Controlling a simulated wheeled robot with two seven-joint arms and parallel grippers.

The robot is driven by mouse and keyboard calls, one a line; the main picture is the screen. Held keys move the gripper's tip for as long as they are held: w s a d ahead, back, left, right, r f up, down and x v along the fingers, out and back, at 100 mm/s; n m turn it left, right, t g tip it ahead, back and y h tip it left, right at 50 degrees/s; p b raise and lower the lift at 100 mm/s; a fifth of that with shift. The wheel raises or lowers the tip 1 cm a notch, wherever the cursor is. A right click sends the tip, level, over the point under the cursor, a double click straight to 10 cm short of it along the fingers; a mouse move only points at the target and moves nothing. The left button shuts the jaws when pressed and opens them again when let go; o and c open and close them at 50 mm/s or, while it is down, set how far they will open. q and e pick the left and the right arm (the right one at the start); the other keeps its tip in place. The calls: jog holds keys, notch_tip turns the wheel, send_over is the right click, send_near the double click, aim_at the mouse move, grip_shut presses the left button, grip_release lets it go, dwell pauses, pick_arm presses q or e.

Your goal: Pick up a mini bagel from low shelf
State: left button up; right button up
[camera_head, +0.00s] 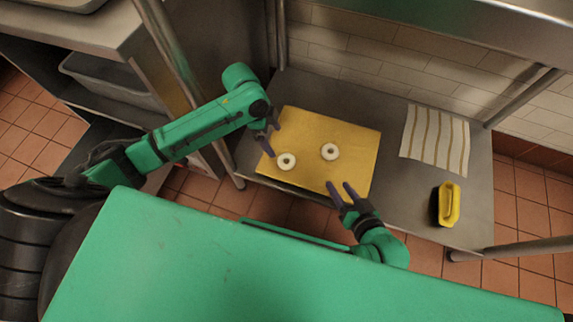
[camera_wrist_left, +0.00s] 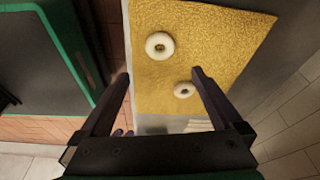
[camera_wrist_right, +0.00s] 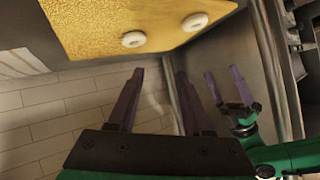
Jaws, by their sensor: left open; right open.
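Two white ring-shaped mini bagels lie on a yellow board on the low metal shelf. In the head view the left bagel (camera_head: 287,161) lies near the board's near-left part, and the right bagel (camera_head: 330,152) near its middle. Both also show in the left wrist view and the right wrist view. My left gripper (camera_head: 271,138) is open and empty above the board's left edge, close to the left bagel. My right gripper (camera_head: 340,187) is open and empty at the board's near edge, below the right bagel. Neither gripper appears to touch a bagel.
The yellow board (camera_head: 300,122) rests on the shelf (camera_head: 395,190). A striped cloth (camera_head: 435,140) and a yellow-handled item (camera_head: 449,204) lie to the right. A tiled wall stands behind. Metal posts rise at the shelf's corners, and a grey bin (camera_head: 110,80) sits at the left.

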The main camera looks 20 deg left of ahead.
aim_at(285, 158)
pick_arm(q)
jog(key=b+x, duration=0.6)
jog(key=x, duration=0.4)
jog(key=shift+f, duration=0.4)
jog(key=shift+b+x, duration=0.8)
jog(key=shift+x, duration=0.45)
pick_arm(e)
jog(key=w+f+t, duration=0.2)
jog(key=f, duration=0.1)
jog(key=w+f+m+t, duration=0.1)
jog(key=f, duration=0.1)
jog(key=shift+w+a+f+t+y, duration=0.1)
jog(key=shift+a+t+y, duration=0.2)
jog(key=shift+t, duration=0.1)
pick_arm(q)
jog(key=shift+d+r, duration=0.1)
jog(key=shift+r, duration=0.05)
pick_arm(e)
jog(key=shift+w+r, duration=0.1)
jog(key=shift+r, duration=0.15)
pick_arm(q)
jog(key=c, duration=1.1)
